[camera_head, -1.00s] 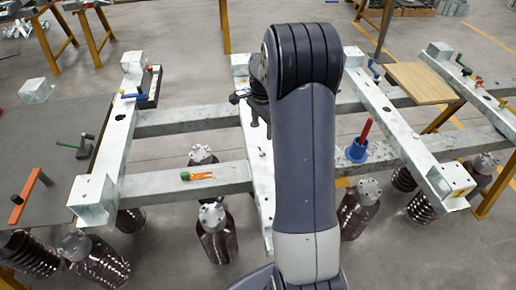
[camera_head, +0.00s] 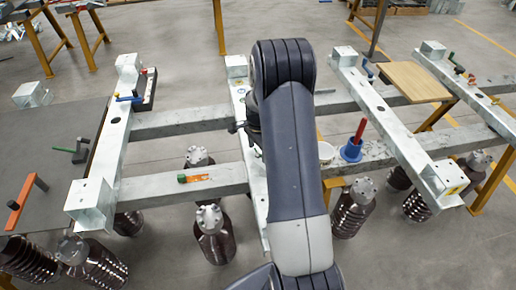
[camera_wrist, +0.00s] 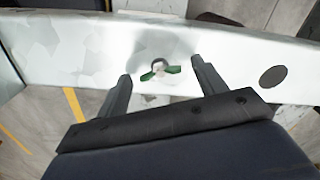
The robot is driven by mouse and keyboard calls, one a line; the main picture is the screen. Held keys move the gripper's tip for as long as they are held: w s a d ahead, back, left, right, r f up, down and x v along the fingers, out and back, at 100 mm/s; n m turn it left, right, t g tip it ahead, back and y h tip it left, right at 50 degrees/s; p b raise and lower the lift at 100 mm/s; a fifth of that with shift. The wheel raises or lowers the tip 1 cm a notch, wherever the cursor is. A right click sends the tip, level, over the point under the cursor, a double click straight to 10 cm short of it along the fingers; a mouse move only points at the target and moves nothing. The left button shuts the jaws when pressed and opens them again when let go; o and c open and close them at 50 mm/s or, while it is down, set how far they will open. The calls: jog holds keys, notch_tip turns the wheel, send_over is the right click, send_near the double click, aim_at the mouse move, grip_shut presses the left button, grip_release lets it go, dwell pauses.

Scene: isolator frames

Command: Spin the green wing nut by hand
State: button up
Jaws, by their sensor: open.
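The green wing nut (camera_wrist: 168,71) sits on a pale metal beam (camera_wrist: 90,45) in the wrist view, with a dark ring or hole edge just behind it. My gripper (camera_wrist: 161,72) is open, its two dark fingers pointing at the beam, one to each side of the nut. The nut lies between and slightly beyond the fingertips, with clear gaps on both sides; I see no contact. In the head view my arm covers the nut, and only a dark part of the gripper (camera_head: 238,126) shows left of the arm.
A round dark hole (camera_wrist: 272,76) is in the beam at right.

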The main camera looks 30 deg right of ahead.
jog(key=c, duration=1)
jog(key=n+b, duration=0.2)
jog(key=n, duration=0.2)
jog(key=shift+n, duration=0.3)
jog(key=n+b, duration=0.1)
jog(key=n, duration=0.4)
jog(key=n+b, duration=0.1)
jog(key=n, duration=0.4)
jog(key=shift+n, duration=0.4)
jog(key=shift+n+b, duration=0.45)
jog(key=shift+n, duration=2.15)
